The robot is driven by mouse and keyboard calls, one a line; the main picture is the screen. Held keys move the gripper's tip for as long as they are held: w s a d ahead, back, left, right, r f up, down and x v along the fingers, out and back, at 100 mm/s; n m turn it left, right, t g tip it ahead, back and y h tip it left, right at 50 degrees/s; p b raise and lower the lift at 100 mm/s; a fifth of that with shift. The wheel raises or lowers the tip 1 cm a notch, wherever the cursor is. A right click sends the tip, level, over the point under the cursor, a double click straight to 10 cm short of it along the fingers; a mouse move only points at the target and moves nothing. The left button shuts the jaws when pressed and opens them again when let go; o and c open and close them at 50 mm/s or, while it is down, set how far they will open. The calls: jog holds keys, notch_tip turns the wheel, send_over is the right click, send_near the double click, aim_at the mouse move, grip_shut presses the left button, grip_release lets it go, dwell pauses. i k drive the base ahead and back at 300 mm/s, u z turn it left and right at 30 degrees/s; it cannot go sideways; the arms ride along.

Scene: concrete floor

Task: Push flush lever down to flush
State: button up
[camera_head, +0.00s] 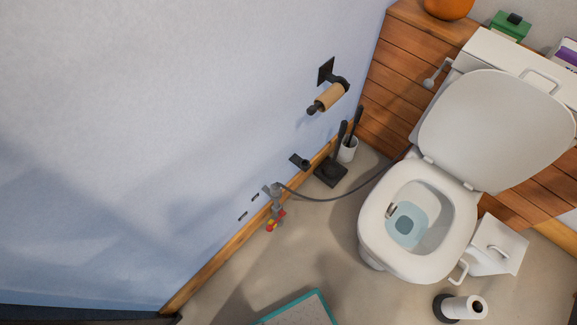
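A white toilet (369,220) stands at the right with its lid (490,125) raised and its bowl open, with bluish water inside. The white tank (500,62) is behind the lid, against the wood-panelled wall. A small pale flush lever (430,82) sticks out at the tank's left side, near the upper right of the picture. It has a rounded end and hangs slanting down to the left. My gripper is not in view.
A paper-roll holder (330,95) juts from the left wall near the lever. A toilet brush set (335,165), water valve (276,205) and hose (335,199) lie left of the toilet. Bare floor (310,245) lies in front.

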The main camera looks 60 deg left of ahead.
aim_at(428, 83)
jog(key=u, duration=1.15)
jog(key=k, duration=0.5)
jog(key=z, duration=0.2)
jog(key=i, duration=1.35)
jog(key=u, duration=0.35)
